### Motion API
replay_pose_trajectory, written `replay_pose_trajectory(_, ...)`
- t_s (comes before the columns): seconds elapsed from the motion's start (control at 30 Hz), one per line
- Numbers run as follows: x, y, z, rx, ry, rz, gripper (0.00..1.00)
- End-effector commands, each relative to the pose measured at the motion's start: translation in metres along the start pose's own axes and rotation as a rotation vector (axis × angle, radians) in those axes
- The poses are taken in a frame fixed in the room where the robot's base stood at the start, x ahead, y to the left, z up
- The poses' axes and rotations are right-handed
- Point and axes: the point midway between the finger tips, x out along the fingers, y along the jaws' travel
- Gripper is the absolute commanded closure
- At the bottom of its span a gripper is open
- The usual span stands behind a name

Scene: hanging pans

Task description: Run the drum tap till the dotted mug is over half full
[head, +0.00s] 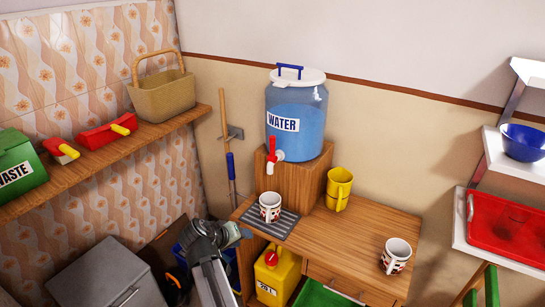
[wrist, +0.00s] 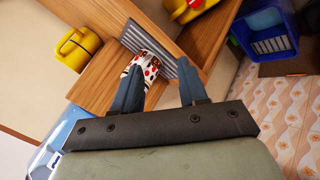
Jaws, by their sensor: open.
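The clear drum (head: 296,118) labelled WATER holds blue water and stands on a wooden block. Its red-handled tap (head: 273,152) faces front; I see no stream. A white mug with red and dark spots (head: 270,207) stands upright on the grey grille (head: 283,224) below the tap; in the wrist view the mug (wrist: 150,62) shows red dots. Its fill level is not clear. A second patterned mug (head: 396,255) stands at the desk's right. My gripper (head: 240,233) is open and empty, left of and in front of the grille. In the wrist view its fingers (wrist: 158,66) frame the dotted mug, apparently from a distance.
A yellow mug or stack (head: 338,188) stands right of the block. A yellow jerrycan (head: 276,275) is under the desk. A shelf (head: 120,147) at left bears a basket and other items. A rack at right holds a red tray (head: 508,230) and blue bowl (head: 523,142). The desk's middle is clear.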

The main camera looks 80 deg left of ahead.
Motion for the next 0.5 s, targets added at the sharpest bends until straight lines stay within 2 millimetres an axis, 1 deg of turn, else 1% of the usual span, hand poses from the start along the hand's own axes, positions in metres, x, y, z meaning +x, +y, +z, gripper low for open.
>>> replay_pose_trajectory(0.03,-0.013,0.008,-0.028,0.025,0.037,0.043,0.57)
replay_pose_trajectory(0.07,-0.02,0.015,-0.041,0.046,0.059,0.074,0.57)
replay_pose_trajectory(0.1,-0.028,0.029,-0.058,0.079,0.087,0.119,0.57)
replay_pose_trajectory(0.2,-0.041,0.063,-0.093,0.173,0.153,0.234,0.57)
replay_pose_trajectory(0.3,-0.049,0.087,-0.12,0.268,0.227,0.348,0.57)
replay_pose_trajectory(0.4,-0.057,0.108,-0.142,0.381,0.323,0.456,0.57)
replay_pose_trajectory(0.5,-0.07,0.125,-0.155,0.505,0.432,0.533,0.57)
